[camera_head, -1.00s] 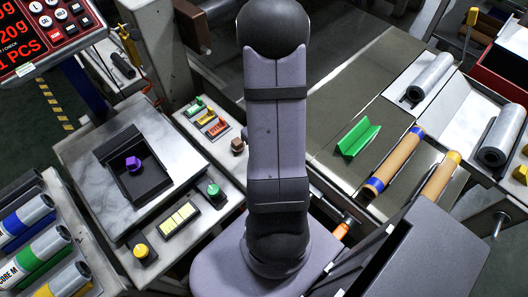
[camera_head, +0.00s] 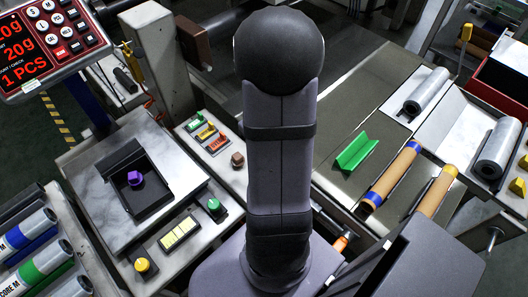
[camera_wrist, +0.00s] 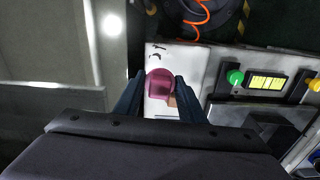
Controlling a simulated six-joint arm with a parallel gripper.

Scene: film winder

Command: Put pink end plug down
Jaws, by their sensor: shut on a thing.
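The pink end plug (camera_wrist: 159,84) shows in the wrist view between the two fingers of my gripper (camera_wrist: 158,92), which is shut on it. Beyond the plug lies a pale panel surface. I cannot tell from this view how high the plug is above it. My gripper and the plug are hidden in the head view behind my own arm. A purple plug (camera_head: 135,178) sits in a black tray (camera_head: 158,196) on the scale at the left.
A green knob (camera_wrist: 235,76) and a yellow-lit display (camera_wrist: 266,83) are right of the plug. Green, yellow and red switches (camera_head: 207,133) stand on the panel left of my arm. A green V-shaped holder (camera_head: 355,152) and brown rolls (camera_head: 391,174) lie at right.

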